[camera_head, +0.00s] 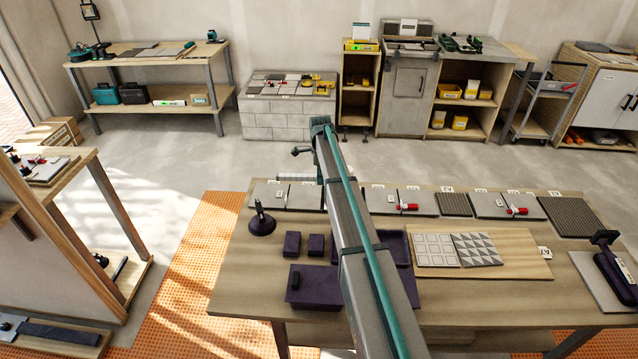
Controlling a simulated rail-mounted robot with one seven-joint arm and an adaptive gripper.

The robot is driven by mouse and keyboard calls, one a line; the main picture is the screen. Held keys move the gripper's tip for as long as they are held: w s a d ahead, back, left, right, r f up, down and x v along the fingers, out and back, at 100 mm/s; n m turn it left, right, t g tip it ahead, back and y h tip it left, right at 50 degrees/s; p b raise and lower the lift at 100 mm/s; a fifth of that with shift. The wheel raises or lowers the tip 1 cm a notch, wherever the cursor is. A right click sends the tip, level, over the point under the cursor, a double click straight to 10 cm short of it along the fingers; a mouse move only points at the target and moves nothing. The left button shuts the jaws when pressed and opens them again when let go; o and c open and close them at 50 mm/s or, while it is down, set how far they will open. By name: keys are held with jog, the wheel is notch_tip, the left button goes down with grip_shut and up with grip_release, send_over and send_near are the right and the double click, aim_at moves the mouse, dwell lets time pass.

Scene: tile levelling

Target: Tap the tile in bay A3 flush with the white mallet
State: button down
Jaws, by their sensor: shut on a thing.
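My arm reaches from the bottom edge up across the workbench (250,258) to about the middle of the view. My gripper and whatever it holds cannot be made out; the arm covers that area. The white mallet is not identifiable. A row of grey tiles lies along the bench's far edge, including a plain tile (268,196) at the left, a ribbed tile (454,204) and another ribbed tile (571,216) at the right. Tile heights cannot be judged.
Red clamps (407,207) sit on tile joints. A dark suction cup (262,222), purple boxes (313,286) and a board with patterned tiles (520,267) occupy the bench. A purple-handled tool (612,274) lies at right. The front left of the bench is clear.

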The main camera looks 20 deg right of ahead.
jog(key=shift+w+a, duration=0.45)
jog(key=shift+w, duration=0.2)
jog(key=shift+s+d+f+b, duration=0.1)
jog(key=shift+f+b, duration=0.2)
jog(key=shift+f, duration=0.4)
jog(key=shift+f+b, duration=0.35)
jog(key=shift+f, duration=0.7)
jog(key=shift+f, duration=0.1)
notch_tip(320, 180, down, 5)
jog(key=shift+f+b, duration=0.15)
jog(key=shift+b, duration=0.95)
notch_tip(320, 180, up, 5)
jog(key=shift+r+p, duration=0.1)
jog(key=shift+p, duration=0.8)
